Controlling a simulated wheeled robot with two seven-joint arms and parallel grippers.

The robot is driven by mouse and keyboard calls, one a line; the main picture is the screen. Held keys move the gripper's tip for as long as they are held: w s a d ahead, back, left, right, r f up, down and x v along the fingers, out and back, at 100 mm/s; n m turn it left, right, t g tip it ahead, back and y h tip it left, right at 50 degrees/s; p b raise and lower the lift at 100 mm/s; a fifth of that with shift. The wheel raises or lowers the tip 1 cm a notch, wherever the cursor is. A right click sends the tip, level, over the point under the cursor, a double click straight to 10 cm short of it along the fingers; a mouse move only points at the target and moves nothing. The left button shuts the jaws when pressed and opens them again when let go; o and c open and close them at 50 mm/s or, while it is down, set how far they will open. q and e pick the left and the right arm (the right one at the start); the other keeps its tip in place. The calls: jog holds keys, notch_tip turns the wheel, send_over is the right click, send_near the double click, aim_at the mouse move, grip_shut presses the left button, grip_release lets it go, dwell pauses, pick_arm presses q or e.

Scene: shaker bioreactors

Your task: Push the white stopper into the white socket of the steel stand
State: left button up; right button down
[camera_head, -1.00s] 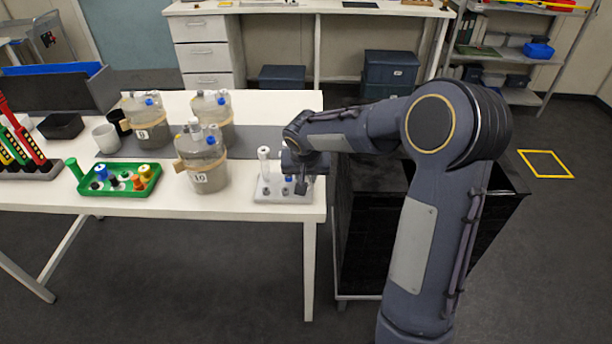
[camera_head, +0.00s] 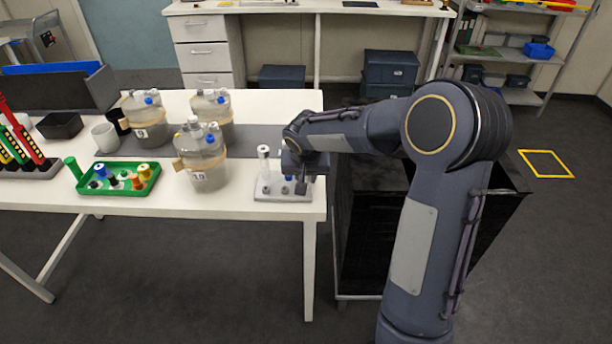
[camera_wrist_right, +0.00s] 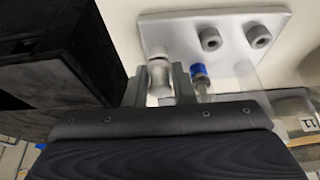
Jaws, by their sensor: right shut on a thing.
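The steel stand (camera_head: 270,196) is a pale plate at the right end of the white table, and it also shows in the wrist view (camera_wrist_right: 232,20). My right gripper (camera_head: 302,187) is over the stand's right side. In the wrist view its fingers (camera_wrist_right: 158,88) are shut on the white stopper (camera_wrist_right: 158,72), which stands at the plate's edge. The fingers and stopper hide the white socket, so I cannot tell how far the stopper is in. Grey sockets (camera_wrist_right: 209,39) and a blue-topped piece (camera_wrist_right: 199,71) are beside it. My left gripper is not in view.
A tall white piece (camera_head: 263,158) stands at the stand's back left. Numbered vessels (camera_head: 207,172) stand left of the stand. A green tray (camera_head: 120,191) holds coloured stoppers. A black bin (camera_head: 365,240) stands right of the table.

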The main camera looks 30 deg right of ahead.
jog(key=shift+f+b, duration=0.4)
jog(key=shift+b, duration=0.05)
jog(key=c, duration=1.1)
grip_release()
jog(key=shift+c, duration=0.2)
jog(key=v, duration=0.7)
jog(key=shift+s+a+r, duration=0.1)
jog(key=shift+s+r, duration=0.05)
jog(key=shift+r, duration=0.25)
jog(key=s+a+r+n+t+y+p, duration=0.1)
jog(key=s+a, duration=0.4)
jog(key=s, duration=0.8)
jog(key=s+a+r+n+y+p, duration=0.1)
jog(key=s+a+n+y, duration=0.2)
jog(key=s, duration=1)
jog(key=shift+s+a+n+t+y+p, duration=0.2)
jog(key=shift+a+n+t+y+p, duration=0.15)
jog(key=shift+a+y, duration=0.7)
